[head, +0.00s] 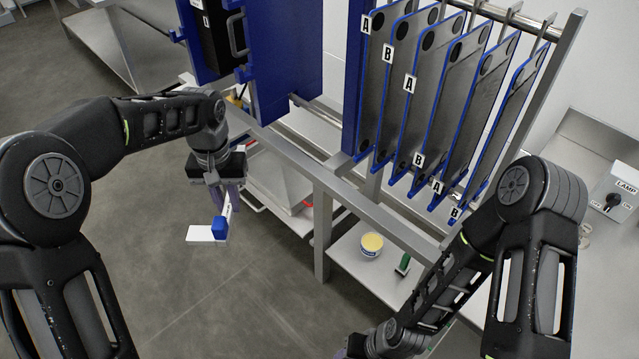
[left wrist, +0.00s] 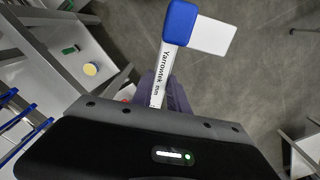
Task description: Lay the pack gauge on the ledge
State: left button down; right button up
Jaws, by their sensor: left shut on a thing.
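The pack gauge (head: 219,229) is a white strip marked "Yarrowtek mm" with a blue block and a flat white plate at its far end. My left gripper (head: 230,190) is shut on the strip and holds the gauge over open floor, left of the steel frame. The left wrist view shows the gauge (left wrist: 179,23) sticking out beyond the fingers (left wrist: 168,95). I cannot tell which surface is the ledge; a pale low shelf (head: 340,262) runs below the plates. My right gripper (head: 345,352) is barely in view at the bottom edge, its jaws cut off.
Blue-edged plates (head: 425,95) lettered A and B hang in the steel frame, whose rail (head: 375,213) stands between my arms. A yellow-topped tub (head: 371,245) and a green item (head: 403,263) stand on the low shelf. A lamp switch box (head: 615,195) is at right.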

dwell(0.4)
pick_arm(q)
jog(key=s+f, duration=0.4)
jog(key=f, duration=1.1)
